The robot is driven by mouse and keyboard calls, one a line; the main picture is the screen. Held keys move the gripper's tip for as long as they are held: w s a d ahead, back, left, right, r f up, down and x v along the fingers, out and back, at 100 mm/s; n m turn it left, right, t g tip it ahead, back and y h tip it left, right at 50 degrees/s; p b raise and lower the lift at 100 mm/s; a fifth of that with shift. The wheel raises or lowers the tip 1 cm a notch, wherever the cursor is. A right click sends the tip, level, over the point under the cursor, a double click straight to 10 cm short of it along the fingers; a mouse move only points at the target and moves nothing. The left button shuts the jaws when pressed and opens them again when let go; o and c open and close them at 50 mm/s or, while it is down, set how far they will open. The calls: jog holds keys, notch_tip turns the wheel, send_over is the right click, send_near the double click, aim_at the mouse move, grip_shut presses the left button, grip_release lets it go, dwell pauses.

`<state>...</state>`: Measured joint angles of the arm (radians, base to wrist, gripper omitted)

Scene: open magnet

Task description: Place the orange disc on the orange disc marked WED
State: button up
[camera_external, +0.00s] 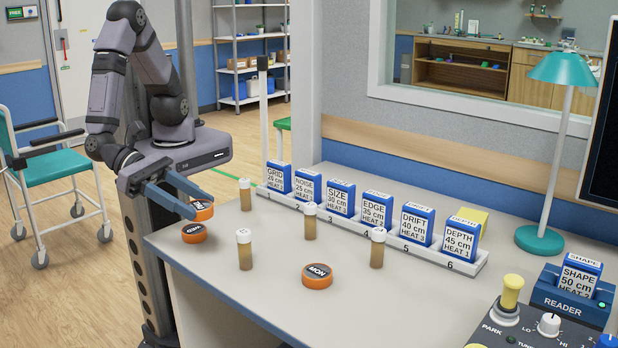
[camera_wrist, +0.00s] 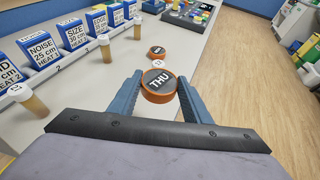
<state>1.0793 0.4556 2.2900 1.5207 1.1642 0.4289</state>
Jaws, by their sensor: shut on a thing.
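My gripper (camera_external: 187,207) is shut on an orange disc (camera_external: 202,210) and holds it above the near-left part of the table. In the wrist view, this disc, marked THU (camera_wrist: 158,86), sits between the two blue fingers of my gripper (camera_wrist: 158,92). A second orange disc (camera_external: 194,233) lies on the table just below the held disc, with a gap between them. Its dark label looks like WED, but is too small to read surely. The wrist view does not show it clearly. A third orange disc, marked MON (camera_external: 317,275), lies on the table farther right.
Several capped vials (camera_external: 245,250) stand upright around the middle of the table. A white rack (camera_external: 385,237) of labelled blue boxes runs along the back. A blue reader (camera_external: 568,304) and a control panel (camera_external: 525,328) are at right. The table's left edge is close to the lower disc.

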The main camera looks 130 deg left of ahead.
jog(key=s+d+b, duration=0.1)
jog(key=s+d, duration=0.3)
jog(key=s, duration=0.1)
notch_tip(320, 180, up, 2)
jog(key=n+g+y, duration=0.2)
jog(key=n+y, duration=0.1)
send_over(186, 228)
jog(key=shift+f+b, duration=0.8)
jog(key=shift+f, duration=4.05)
jog(key=shift+f, duration=0.15)
jog(key=o, duration=1.1)
